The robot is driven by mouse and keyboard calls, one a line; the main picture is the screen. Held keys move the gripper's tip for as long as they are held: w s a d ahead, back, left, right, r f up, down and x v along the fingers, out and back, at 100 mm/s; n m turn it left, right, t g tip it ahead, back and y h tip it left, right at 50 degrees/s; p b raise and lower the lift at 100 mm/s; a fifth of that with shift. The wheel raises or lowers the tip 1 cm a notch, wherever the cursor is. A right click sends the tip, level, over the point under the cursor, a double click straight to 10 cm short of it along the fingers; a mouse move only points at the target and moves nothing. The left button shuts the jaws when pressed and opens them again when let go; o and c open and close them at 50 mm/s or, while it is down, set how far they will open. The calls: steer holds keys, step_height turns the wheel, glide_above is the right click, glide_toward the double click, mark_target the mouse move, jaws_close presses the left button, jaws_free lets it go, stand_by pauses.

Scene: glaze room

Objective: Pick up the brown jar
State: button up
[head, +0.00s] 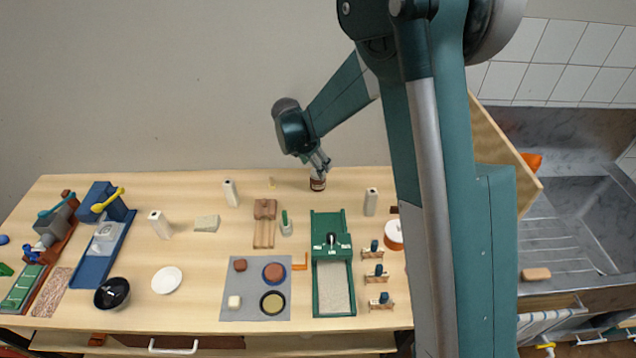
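A small brown jar (317,185) with a pale band or label stands upright near the back edge of the light wooden table (130,250). My gripper (321,171) points down at the jar from above, with its fingertips at the jar's top. The fingers overlap the top of the jar in this view. I cannot tell whether they touch it or whether they are open or shut on it. The jar appears to stand on the tabletop.
A green tray device (331,301) and a wooden piece (265,208) stand in front of the jar. White cylinders stand left (231,193) and right (371,201). A grey mat (240,300) holds small items. The wall is close behind; a sink (586,232) is at right.

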steer(key=shift+w+d+f, duration=0.1)
steer(key=shift+d+f, duration=0.05)
steer(key=shift+f, duration=0.3)
steer(key=shift+x, duration=2.6)
steer(key=c, duration=1.3)
steer(key=shift+r, duration=0.55)
jaws_close()
steer(key=shift+r, duration=4.5)
